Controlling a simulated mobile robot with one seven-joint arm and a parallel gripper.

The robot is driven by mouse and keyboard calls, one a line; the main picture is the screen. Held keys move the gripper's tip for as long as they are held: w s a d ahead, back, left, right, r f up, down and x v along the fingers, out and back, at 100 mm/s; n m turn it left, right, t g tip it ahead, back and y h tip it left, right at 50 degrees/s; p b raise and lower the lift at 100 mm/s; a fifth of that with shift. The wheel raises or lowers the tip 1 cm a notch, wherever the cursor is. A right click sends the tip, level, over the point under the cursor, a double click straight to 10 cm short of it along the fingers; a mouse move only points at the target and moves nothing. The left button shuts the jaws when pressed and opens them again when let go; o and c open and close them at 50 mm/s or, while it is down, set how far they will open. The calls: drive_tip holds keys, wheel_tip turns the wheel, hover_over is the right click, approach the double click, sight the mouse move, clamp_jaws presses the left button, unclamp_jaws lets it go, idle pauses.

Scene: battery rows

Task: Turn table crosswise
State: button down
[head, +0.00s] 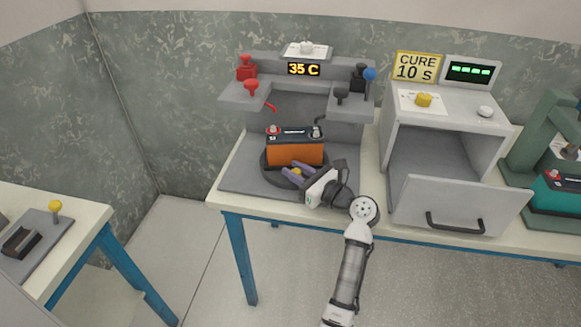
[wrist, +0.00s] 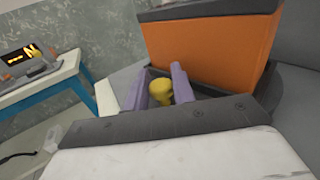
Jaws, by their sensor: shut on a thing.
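An orange battery (head: 295,154) with a dark top stands upright on a dark round turntable (head: 267,171). Its long side faces the front in the head view, with a red terminal at left and a dark one at right. The orange side also fills the upper right of the wrist view (wrist: 215,50). A yellow knob (wrist: 161,93) sits at the turntable's front edge. My gripper (head: 295,169) comes from the front right, its purple fingers on either side of the knob and shut on it. The fingers partly hide the knob and the turntable's front rim.
A grey station with red and black clamps (head: 251,88) overhangs behind the battery; its display reads 35 C. To the right, an oven's door (head: 460,204) hangs open toward the front. A green station (head: 555,130) stands far right, and another table (head: 75,235) left across open floor.

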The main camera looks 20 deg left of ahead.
drive_tip(key=shift+w+d+n+g+y+p, duration=0.15)
drive_tip(key=shift+d+n+g+p, duration=0.1)
drive_tip(key=shift+n+g, duration=0.25)
drive_tip(key=shift+w+d+n+g+y+p, duration=0.1)
drive_tip(key=shift+w+d+n+g+y, duration=0.15)
drive_tip(key=shift+g, duration=0.45)
drive_tip(key=shift+s, duration=0.1)
drive_tip(key=c, duration=1.5)
unclamp_jaws()
wheel_tip(320, 180, up, 20)
drive_tip(key=b, duration=0.1)
